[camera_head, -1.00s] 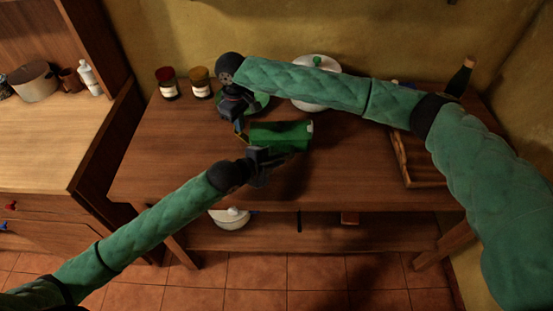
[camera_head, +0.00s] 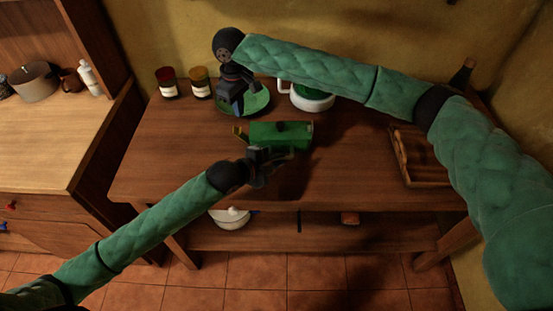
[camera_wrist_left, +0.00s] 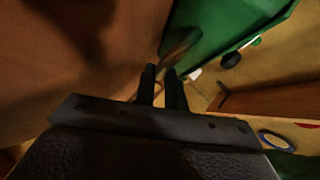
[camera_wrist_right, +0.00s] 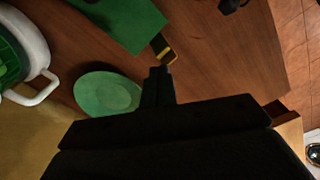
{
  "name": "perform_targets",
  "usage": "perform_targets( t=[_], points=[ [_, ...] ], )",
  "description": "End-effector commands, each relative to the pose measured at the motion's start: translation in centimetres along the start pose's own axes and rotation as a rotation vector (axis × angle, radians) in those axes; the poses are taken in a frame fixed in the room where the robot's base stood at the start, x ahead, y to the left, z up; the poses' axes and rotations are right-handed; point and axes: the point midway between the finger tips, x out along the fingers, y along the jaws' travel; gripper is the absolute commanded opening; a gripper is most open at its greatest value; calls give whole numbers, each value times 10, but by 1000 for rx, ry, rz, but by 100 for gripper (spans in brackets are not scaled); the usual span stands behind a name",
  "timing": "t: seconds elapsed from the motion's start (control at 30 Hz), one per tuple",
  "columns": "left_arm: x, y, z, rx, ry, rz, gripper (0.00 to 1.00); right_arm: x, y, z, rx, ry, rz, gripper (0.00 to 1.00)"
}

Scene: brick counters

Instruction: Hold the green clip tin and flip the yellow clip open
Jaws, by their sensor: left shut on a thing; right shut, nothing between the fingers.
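The green clip tin (camera_head: 280,134) is over the middle of the brown counter. My left gripper (camera_head: 270,158) is shut on its near side; the grip point is partly hidden. In the left wrist view the tin (camera_wrist_left: 225,35) is beyond the closed fingers (camera_wrist_left: 163,85). The yellow clip (camera_head: 240,132) sticks out from the tin's left end, angled away from it. In the right wrist view the clip (camera_wrist_right: 163,47) projects from the tin's corner (camera_wrist_right: 125,18). My right gripper (camera_head: 234,108) is shut and empty, behind and apart from the clip, above a green plate (camera_head: 258,103).
A white pot (camera_head: 312,97) stands behind the tin, partly under my right arm. Two jars (camera_head: 168,85) are at the back left. A wooden tray (camera_head: 425,160) is at the right, and a dark bottle (camera_head: 462,76) is behind it. The front left of the counter is clear.

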Motion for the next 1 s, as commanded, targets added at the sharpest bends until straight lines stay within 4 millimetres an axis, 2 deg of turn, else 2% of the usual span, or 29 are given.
perform_targets(
  t=[0.2,0.47,0.5,0.6,1.0],
  points=[
    [0,1,0,0,-1,1,0,-13,0,1,0,0,-1,0],
    [0,1,0,0,-1,1,0,-14,0,1,0,-1,-1,0],
    [0,1,0,0,-1,1,16,-14,0,1,-1,-1,-1,0],
    [0,1,0,0,0,1,36,-14,0,1,-1,0,-1,0],
    [-4,0,0,0,-1,0,38,-14,0,1,-1,0,0,0]
  ],
)
